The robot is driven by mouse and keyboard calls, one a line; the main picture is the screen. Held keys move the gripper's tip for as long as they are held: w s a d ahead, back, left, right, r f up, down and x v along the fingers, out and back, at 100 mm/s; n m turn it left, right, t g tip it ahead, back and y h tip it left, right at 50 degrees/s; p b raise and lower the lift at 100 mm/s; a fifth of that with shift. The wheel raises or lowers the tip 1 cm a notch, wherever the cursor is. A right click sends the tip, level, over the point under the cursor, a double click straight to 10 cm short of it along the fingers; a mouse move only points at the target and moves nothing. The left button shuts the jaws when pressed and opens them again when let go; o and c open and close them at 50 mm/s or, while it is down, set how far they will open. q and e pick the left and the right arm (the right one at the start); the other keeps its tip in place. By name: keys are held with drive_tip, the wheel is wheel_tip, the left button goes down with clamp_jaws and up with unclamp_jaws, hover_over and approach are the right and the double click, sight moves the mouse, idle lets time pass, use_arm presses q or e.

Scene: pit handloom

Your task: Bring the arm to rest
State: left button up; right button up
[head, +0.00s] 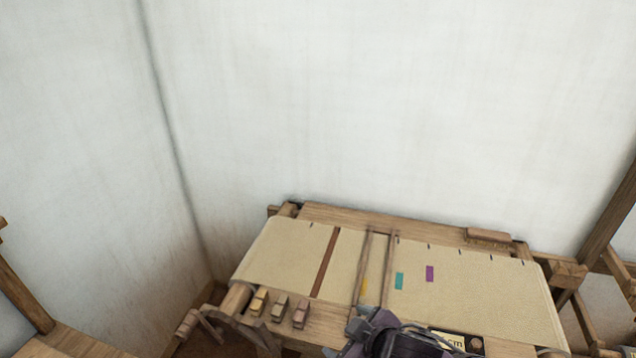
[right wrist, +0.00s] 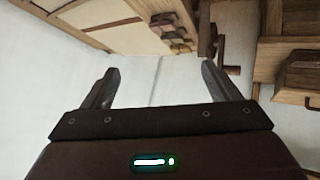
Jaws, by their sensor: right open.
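My right gripper (head: 385,335) shows at the bottom centre of the head view, dark and partly cut off, in front of the loom's near edge. In the right wrist view its two fingers (right wrist: 165,85) stand wide apart with nothing between them. Behind them I see pale wall and part of the loom. The loom (head: 280,255) carries a cream cloth with a brown stripe and small teal and purple patches. My left gripper is in neither view.
Several small wooden blocks (head: 280,307) sit on the loom's front left ledge. Wooden posts (head: 612,215) rise at the right. A wooden surface (head: 70,343) is at the lower left. Pale walls stand behind.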

drive_tip(key=s+d+f+m+g+h, duration=0.2)
drive_tip(key=s+d+m, duration=0.3)
drive_tip(key=s+d, duration=0.2)
drive_tip(key=s+d+f+m+g+h, duration=0.1)
drive_tip(key=s+d+m+g+h, duration=0.2)
drive_tip(key=s+d, duration=0.4)
wheel_tip(320, 180, down, 32)
drive_tip(key=s+g+b, duration=0.1)
drive_tip(key=b, duration=0.2)
drive_tip(key=s+d+f+g+b, duration=0.1)
drive_tip(key=s+d+f, duration=0.2)
drive_tip(key=s+f, duration=1.7)
drive_tip(key=shift+f, duration=0.3)
drive_tip(key=shift+d, duration=0.1)
